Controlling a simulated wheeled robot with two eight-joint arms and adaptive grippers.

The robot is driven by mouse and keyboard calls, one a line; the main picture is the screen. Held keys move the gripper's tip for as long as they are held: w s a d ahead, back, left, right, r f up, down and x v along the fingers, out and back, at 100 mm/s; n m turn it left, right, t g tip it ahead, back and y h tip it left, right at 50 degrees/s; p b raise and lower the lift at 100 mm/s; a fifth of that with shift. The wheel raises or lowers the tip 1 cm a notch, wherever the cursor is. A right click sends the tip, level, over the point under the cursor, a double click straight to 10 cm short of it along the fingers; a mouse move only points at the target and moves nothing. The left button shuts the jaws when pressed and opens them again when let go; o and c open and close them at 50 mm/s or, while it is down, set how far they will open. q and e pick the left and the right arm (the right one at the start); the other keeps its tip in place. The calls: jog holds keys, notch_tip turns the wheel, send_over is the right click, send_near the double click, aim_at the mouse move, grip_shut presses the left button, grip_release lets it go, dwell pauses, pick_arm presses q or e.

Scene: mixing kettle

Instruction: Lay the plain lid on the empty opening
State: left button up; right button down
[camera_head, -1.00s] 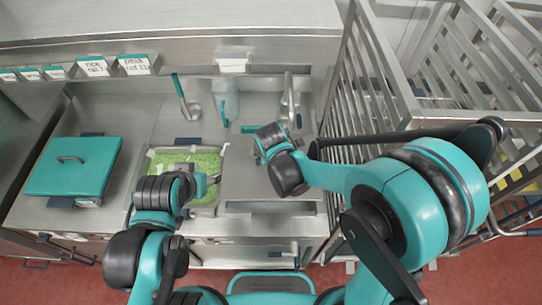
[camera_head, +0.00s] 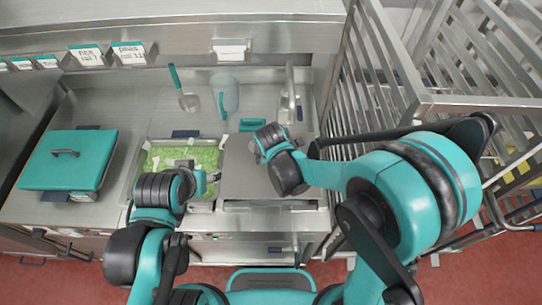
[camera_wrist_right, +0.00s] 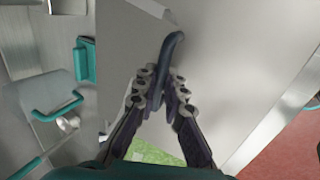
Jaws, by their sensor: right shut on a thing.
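The plain grey lid (camera_head: 240,180) is a flat metal plate over the right part of the counter, beside the pan of green food (camera_head: 206,157). My right gripper (camera_head: 262,150) is shut on the lid's dark curved handle; the wrist view shows the fingers (camera_wrist_right: 162,85) closed around that handle (camera_wrist_right: 172,46) with the lid (camera_wrist_right: 225,70) beneath. A metal-rimmed opening (camera_head: 275,205) shows along the lid's front edge; the rest is hidden by the lid and my arm. I cannot tell if the lid touches the rim. My left gripper (camera_head: 212,178) is by the green food, its jaws unclear.
A teal lid (camera_head: 67,160) covers a container at left. A ladle (camera_head: 186,97), a clear jug (camera_head: 226,95) and a teal-handled item (camera_head: 253,125) stand behind. A tall metal rack (camera_head: 400,90) stands close on the right.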

jog(key=shift+f, duration=0.15)
dwell(0.3)
jog(key=shift+f+b, duration=1.15)
jog(key=shift+b, duration=0.05)
jog(key=shift+f, duration=0.15)
jog(key=c, duration=1)
grip_release()
jog(key=shift+c, duration=0.2)
jog(key=shift+p+v, duration=2.3)
jog(key=shift+v, duration=1.3)
